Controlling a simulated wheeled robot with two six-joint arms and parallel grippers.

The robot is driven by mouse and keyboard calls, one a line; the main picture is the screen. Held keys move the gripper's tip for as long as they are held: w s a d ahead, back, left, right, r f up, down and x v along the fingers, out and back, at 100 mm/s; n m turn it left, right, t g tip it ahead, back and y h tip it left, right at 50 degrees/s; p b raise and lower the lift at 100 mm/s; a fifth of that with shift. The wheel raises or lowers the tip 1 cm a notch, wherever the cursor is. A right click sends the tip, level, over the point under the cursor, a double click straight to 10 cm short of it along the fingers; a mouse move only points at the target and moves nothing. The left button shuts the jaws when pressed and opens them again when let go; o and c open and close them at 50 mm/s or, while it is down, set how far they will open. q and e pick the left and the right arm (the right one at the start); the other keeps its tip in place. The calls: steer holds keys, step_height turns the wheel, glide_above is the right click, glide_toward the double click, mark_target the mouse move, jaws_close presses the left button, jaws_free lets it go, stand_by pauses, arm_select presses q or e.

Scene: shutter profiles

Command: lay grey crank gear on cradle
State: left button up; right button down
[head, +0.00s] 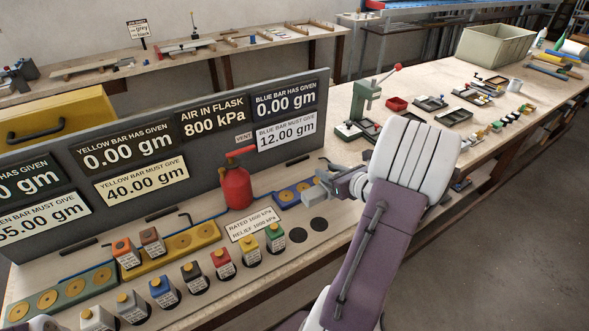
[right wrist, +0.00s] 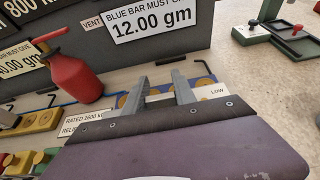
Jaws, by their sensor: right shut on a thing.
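My right gripper (head: 338,186) is low over the right end of the blue bar (head: 284,196), in front of the grey sign panel. It is shut on a small pale grey block (head: 313,194). In the right wrist view the two fingers of my right gripper (right wrist: 160,92) point at the blue bar, with a grey surface between them; the hand hides much of it. I cannot make out a grey crank gear or a cradle for certain in either view.
A red flask (head: 236,187) stands left of my right gripper. Capped coloured blocks, such as the green one (head: 275,238), line the bench's front edge beside two dark round spots (head: 308,229). A green press (head: 366,100) and small trays (head: 453,116) stand farther right.

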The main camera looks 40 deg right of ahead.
steer(key=p, duration=0.3)
glide_toward(289, 142)
steer(key=w, duration=0.5)
steer(key=shift+w+d, duration=0.1)
steer(key=shift+d, duration=0.15)
steer(key=shift+w+f, duration=0.2)
steer(key=shift+f, duration=0.9)
steer(key=shift+d+f, duration=0.1)
steer(key=shift+f, duration=0.5)
step_height(289, 142, down, 3)
steer(key=shift+w+f+p, duration=0.1)
steer(key=shift+w+p, duration=0.05)
steer(key=shift+p, duration=0.15)
steer(key=shift+w+f, duration=0.25)
steer(key=shift+f, duration=0.2)
steer(key=c, duration=1)
jaws_free()
